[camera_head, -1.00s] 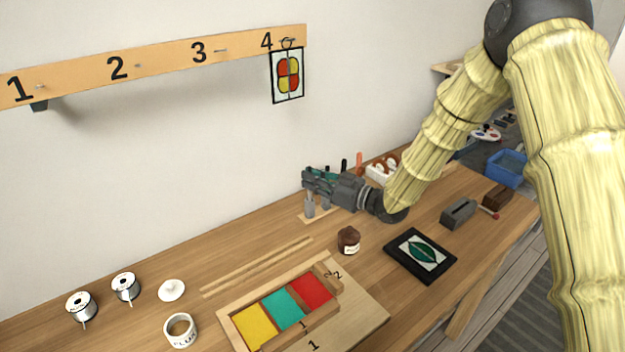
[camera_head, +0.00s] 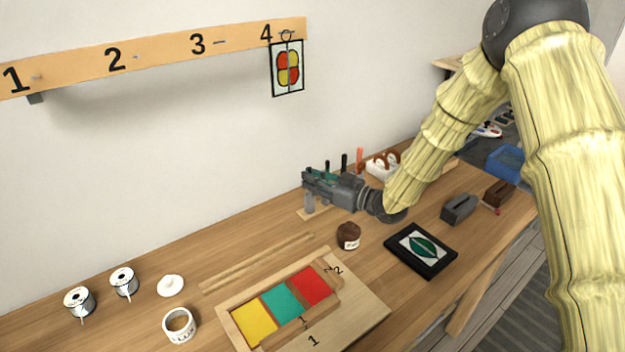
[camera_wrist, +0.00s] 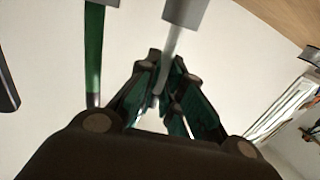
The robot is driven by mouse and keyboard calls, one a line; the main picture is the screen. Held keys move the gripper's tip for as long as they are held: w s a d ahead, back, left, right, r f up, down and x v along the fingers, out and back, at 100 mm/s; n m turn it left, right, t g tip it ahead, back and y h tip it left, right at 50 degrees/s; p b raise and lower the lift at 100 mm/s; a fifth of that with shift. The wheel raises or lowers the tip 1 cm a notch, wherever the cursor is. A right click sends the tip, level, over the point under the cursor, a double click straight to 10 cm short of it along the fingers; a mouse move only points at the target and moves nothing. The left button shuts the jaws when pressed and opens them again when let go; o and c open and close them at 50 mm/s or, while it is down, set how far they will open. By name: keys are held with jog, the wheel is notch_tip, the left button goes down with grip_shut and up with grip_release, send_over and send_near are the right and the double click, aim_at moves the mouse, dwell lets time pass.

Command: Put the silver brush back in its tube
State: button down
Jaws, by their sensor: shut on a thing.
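My gripper (camera_head: 318,184) is at the rack of tubes by the wall, and it also shows in the wrist view (camera_wrist: 168,88). It is shut on the silver brush (camera_wrist: 171,50), a thin pale rod between the fingers. The rod's other end meets a grey tube (camera_wrist: 185,10); I cannot tell how deep it sits inside or whether it is only in line with it. In the head view a grey tube (camera_head: 309,203) stands just below the fingers. The brush itself is hidden there by my gripper.
A green handle (camera_wrist: 94,55) stands in a neighbouring tube close beside the fingers. A dark handle (camera_wrist: 6,85) is at the wrist view's left edge. A brown jar (camera_head: 348,236) and a black-framed leaf panel (camera_head: 420,250) lie nearer on the bench.

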jog(key=shift+f, duration=0.15)
jog(key=c, duration=1)
grip_release()
notch_tip(320, 180, up, 7)
jog(key=p, duration=0.3)
jog(key=shift+p, duration=0.4)
dwell(0.7)
